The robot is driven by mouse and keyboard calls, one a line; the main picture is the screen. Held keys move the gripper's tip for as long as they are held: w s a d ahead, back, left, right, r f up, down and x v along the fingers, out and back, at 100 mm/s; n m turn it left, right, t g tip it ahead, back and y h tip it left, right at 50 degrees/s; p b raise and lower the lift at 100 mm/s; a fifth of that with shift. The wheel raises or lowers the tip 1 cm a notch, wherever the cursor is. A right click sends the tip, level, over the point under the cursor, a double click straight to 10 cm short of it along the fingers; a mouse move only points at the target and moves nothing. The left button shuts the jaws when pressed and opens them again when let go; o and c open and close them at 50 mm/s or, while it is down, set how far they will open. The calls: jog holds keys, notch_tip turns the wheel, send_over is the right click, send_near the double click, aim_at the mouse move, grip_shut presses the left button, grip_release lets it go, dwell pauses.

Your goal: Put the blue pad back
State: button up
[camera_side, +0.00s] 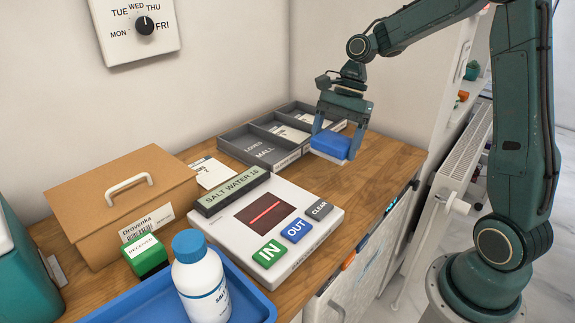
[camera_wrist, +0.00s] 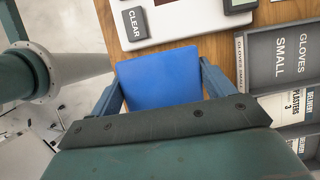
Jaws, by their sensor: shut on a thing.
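The blue pad (camera_side: 334,144) is a flat blue block with a pale underside. My gripper (camera_side: 338,137) is shut on it, with one finger on each side. In the wrist view the pad (camera_wrist: 160,77) shows its plain blue top between my two fingers (camera_wrist: 162,85). It is over the right part of the wooden counter, in front of the grey compartment tray (camera_side: 236,143). The side view does not clearly show how high it is above the counter.
A white scanner box (camera_side: 322,230) with IN, OUT and CLEAR keys stands at the middle. A brown box (camera_side: 100,203), green stamp (camera_side: 147,258), white bottle (camera_side: 203,285) and blue tray (camera_side: 255,304) are left and front. Bare counter (camera_side: 385,166) lies right of the pad.

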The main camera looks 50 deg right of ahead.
send_over(325, 198)
jog(key=d, duration=0.2)
jog(key=f, duration=0.8)
jog(key=shift+a, duration=0.2)
jog(key=shift+f, duration=2.05)
jog(key=shift+f, duration=0.2)
jog(key=o, duration=0.9)
jog(key=shift+r, duration=0.1)
jog(key=v, duration=1.2)
jog(key=shift+r, duration=0.15)
jog(key=shift+a, duration=0.1)
